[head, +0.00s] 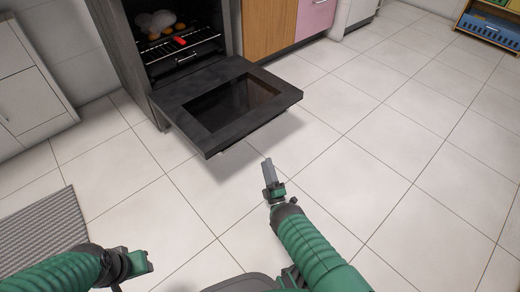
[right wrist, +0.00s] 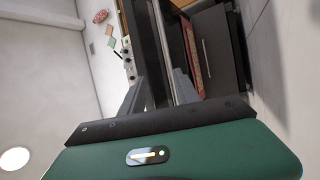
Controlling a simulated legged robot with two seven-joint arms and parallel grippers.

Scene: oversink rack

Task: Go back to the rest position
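My right gripper (head: 269,172) points forward over the tiled floor, to the right of and apart from the open oven door (head: 188,111). In the right wrist view its two grey fingers stand apart with nothing seen between them, so the gripper (right wrist: 158,90) is open. My left gripper (head: 138,263) is low at the left, near the grey mat (head: 42,232). Its fingers are mostly hidden, so I cannot tell if it is open or shut.
The oven (head: 127,60) stands open with its door down; a rack (head: 182,47) inside holds a red item and rounded food-like items. A white cabinet (head: 28,92) stands left. A shelf with a blue bin (head: 490,27) is far right. The floor (head: 400,150) to the right is clear.

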